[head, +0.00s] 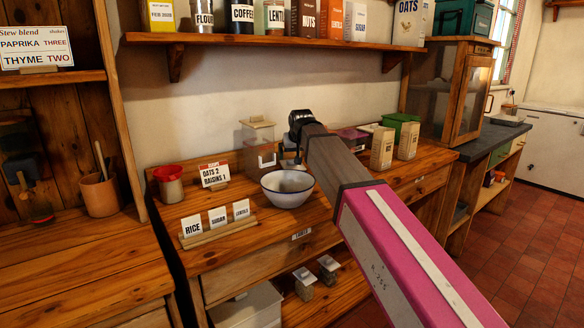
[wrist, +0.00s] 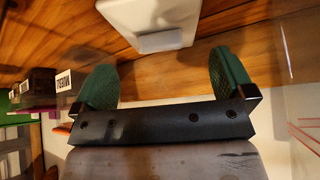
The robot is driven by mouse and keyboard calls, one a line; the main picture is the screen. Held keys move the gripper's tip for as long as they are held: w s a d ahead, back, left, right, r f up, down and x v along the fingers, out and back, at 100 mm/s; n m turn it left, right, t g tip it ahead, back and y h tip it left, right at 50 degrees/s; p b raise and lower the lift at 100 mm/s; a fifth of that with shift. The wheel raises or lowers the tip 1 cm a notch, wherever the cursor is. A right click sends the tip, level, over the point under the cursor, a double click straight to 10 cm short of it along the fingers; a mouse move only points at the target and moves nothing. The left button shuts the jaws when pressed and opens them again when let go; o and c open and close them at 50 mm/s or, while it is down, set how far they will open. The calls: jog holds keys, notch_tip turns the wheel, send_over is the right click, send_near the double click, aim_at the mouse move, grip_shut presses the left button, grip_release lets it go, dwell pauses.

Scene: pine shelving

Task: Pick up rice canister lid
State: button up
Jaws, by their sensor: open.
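A pale square lid with a raised knob (wrist: 145,18) lies at the top of the wrist view, against a wooden surface. No label on it shows, so I cannot tell if it is the rice one. My gripper (wrist: 163,88) has its green-padded fingers spread apart with nothing between them. The lid is beyond the fingertips and apart from them. In the head view, my dark wrist points down behind the white bowl (head: 287,188), and the fingers are mostly hidden there. A clear canister (head: 257,147) stands just left of my wrist; its wall also shows in the wrist view (wrist: 285,105).
The bowl stands close in front of my wrist. A card rack (head: 216,232) with a RICE card, a red-topped jar (head: 169,184) and a sign (head: 214,174) stand left. Tan boxes (head: 382,148) stand right. The loaded upper shelf (head: 290,41) runs above.

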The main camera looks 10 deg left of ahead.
aim_at(292, 161)
jog(key=x, duration=0.5)
jog(key=shift+a, duration=0.1)
jog(key=c, duration=0.6)
